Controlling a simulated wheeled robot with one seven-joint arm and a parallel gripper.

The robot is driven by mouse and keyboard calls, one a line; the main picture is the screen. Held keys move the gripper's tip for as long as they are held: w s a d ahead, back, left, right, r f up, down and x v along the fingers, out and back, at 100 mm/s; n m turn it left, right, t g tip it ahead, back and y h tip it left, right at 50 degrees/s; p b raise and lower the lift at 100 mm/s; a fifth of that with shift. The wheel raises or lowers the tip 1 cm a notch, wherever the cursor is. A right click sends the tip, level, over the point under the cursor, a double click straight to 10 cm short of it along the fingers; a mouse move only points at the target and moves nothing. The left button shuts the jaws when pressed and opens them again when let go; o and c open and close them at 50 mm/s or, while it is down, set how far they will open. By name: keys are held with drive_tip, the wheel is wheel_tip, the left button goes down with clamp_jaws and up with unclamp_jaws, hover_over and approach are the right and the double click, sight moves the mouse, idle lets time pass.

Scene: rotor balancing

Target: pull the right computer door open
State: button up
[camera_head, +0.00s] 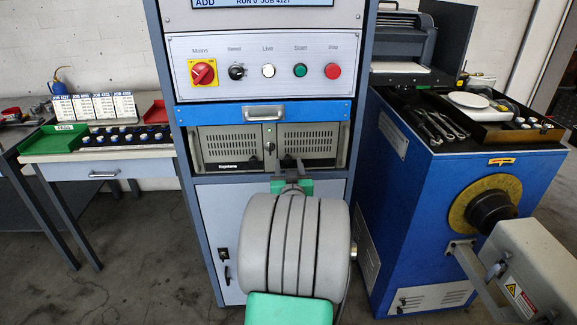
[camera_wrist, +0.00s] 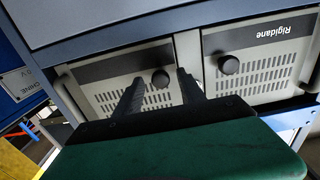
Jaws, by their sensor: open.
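The computer is a beige unit in the cabinet's bay, with two vented doors that look shut. The right computer door (camera_head: 312,142) shows on the left in the upside-down wrist view (camera_wrist: 105,95), with its dark round knob (camera_wrist: 160,78). The left door (camera_head: 226,150) carries the maker's label and its own knob (camera_wrist: 228,65). My gripper (camera_head: 291,168) is in front of the right door, low and near its inner edge. In the wrist view its open fingers (camera_wrist: 160,91) appear on either side of the right door's knob; I cannot tell whether they touch it.
A blue drawer (camera_head: 200,114) with a metal handle is just above the computer. A control panel (camera_head: 350,60) with knobs and buttons is higher up. A blue machine (camera_head: 400,200) stands close at the right, and a table with trays (camera_head: 60,158) at the left.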

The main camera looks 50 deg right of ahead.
drive_tip(key=shift+w+d, duration=0.1)
clamp_jaws()
idle(0.5)
idle(0.9)
